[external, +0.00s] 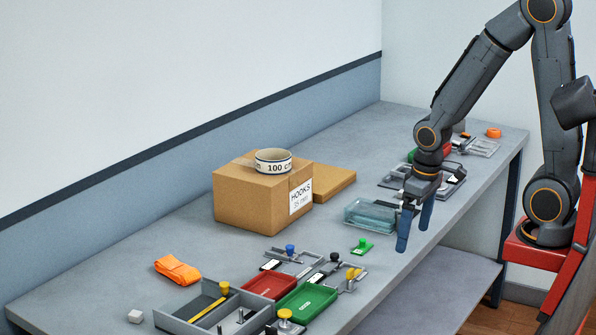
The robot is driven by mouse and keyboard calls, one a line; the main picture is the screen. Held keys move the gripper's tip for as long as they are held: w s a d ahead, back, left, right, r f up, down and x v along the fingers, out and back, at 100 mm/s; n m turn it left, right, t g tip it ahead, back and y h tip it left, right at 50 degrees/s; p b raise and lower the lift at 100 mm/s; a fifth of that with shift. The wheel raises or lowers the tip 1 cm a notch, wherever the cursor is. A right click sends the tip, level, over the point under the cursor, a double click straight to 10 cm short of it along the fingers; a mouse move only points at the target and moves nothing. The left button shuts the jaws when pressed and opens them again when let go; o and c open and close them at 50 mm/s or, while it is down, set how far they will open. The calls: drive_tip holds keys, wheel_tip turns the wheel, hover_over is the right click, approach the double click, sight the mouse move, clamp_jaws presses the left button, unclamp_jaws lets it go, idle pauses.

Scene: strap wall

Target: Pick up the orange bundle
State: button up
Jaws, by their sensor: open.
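The orange bundle (177,270), a folded strap, lies on the bench at the left, between the wall side and a grey divided tray. My gripper (413,232) hangs over the front edge of the bench at the right, fingers pointing down. It is open and nothing shows between its blue fingers. It is far to the right of the orange bundle and apart from it.
A cardboard box (262,200) with a tape roll (273,161) on top stands mid-bench. The grey tray (180,321), a red tray (270,286), a green tray (307,300) and a clear container (371,216) line the front. The bench behind the bundle is clear.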

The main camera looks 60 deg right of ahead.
idle(0.4)
drive_tip(key=c, duration=0.9)
drive_tip(key=shift+w, duration=0.1)
drive_tip(key=m+t+b, duration=0.2)
drive_tip(key=t+b, duration=0.1)
drive_tip(key=b, duration=0.9)
approach(179, 267)
drive_tip(key=shift+w+f+h, duration=0.3)
drive_tip(key=shift+f+h, duration=0.05)
drive_tip(key=shift+h, duration=0.05)
drive_tip(key=shift+p+x, duration=0.35)
drive_tip(key=shift+x, duration=0.65)
drive_tip(key=shift+a+p+x, duration=0.2)
drive_tip(key=shift+p+x, duration=0.2)
drive_tip(key=shift+x, duration=1)
drive_tip(key=shift+a+p+x, duration=0.15)
drive_tip(key=shift+p+x, duration=0.2)
drive_tip(key=shift+x, duration=1)
